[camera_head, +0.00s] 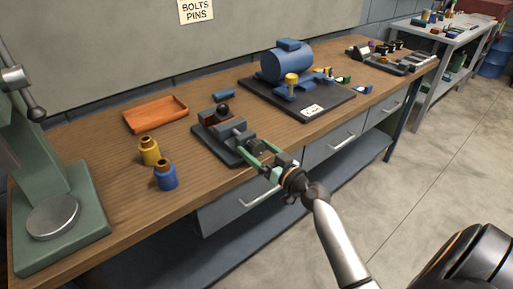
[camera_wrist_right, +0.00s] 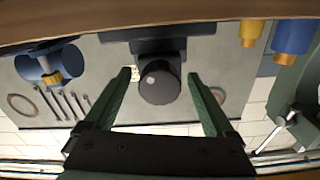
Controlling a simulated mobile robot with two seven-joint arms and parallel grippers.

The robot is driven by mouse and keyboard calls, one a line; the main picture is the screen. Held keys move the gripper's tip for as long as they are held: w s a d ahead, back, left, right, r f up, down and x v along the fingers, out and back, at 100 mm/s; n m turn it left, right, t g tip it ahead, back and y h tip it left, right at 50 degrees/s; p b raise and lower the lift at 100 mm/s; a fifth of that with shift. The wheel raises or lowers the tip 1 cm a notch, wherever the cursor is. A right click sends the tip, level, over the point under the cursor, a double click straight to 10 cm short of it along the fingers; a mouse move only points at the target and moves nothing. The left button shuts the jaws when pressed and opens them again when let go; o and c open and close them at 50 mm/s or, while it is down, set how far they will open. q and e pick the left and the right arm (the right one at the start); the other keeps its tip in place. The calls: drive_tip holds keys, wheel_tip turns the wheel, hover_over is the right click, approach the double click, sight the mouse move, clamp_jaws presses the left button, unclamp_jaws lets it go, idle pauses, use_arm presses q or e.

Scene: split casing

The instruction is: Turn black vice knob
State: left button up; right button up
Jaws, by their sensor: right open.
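The vice (camera_head: 228,134), a dark grey block on a flat base, sits at the front edge of the wooden workbench. Its black round knob (camera_wrist_right: 160,84) faces the right wrist camera and shows in the middle of that view. In the head view the knob (camera_head: 258,146) is partly covered by my right gripper. My right gripper (camera_head: 262,150) has green fingers and is open, with one finger on each side of the knob. In the wrist view gaps show between the knob and both fingers. My left gripper is not in view.
A blue motor (camera_head: 287,63) on a dark mat is to the right. A green press (camera_head: 60,225) stands far left.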

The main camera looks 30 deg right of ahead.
drive_tip(key=shift+w, duration=0.1)
drive_tip(key=c, duration=1.4)
drive_tip(key=shift+o, duration=0.2)
drive_tip(key=shift+m, duration=1.8)
drive_tip(key=o, duration=1.4)
drive_tip(key=shift+c, duration=0.2)
